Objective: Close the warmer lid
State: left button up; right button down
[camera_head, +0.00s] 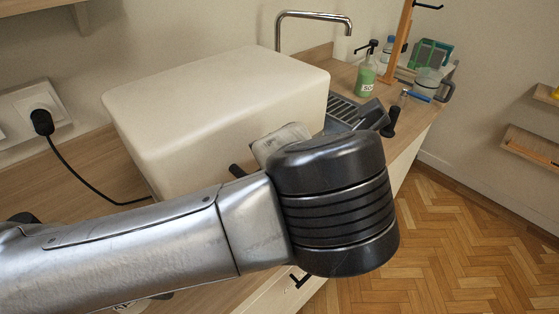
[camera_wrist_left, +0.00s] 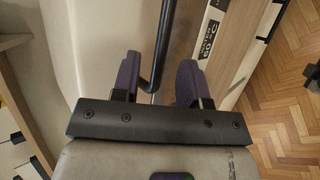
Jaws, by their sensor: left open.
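The warmer's large cream, round-edged lid (camera_head: 215,90) stands on the counter in the head view. My left arm hides its lower front, so I cannot tell how far the lid stands from shut. In the wrist view its cream surface (camera_wrist_left: 88,45) lies under my gripper. A dark bar handle (camera_wrist_left: 163,40) runs along it. My left gripper (camera_wrist_left: 160,80) is open, with one purple finger on each side of the bar. The bar looks apart from the left finger; contact with the right one is unclear. In the head view this gripper is mostly hidden behind my wrist. My right gripper is out of view.
A tap (camera_head: 315,16) and sink stand behind the warmer, with a green soap bottle (camera_head: 366,80) beyond. A wooden stand (camera_head: 398,45) and a jug (camera_head: 428,82) are farther right. A black plug and cable (camera_head: 42,122) hang at the left wall. The parquet floor (camera_head: 470,230) is clear.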

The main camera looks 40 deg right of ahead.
pick_arm(q)
jog(key=p+v, duration=0.2)
jog(key=v, duration=1)
jog(key=shift+s+r, duration=0.15)
jog(key=shift+s, duration=0.05)
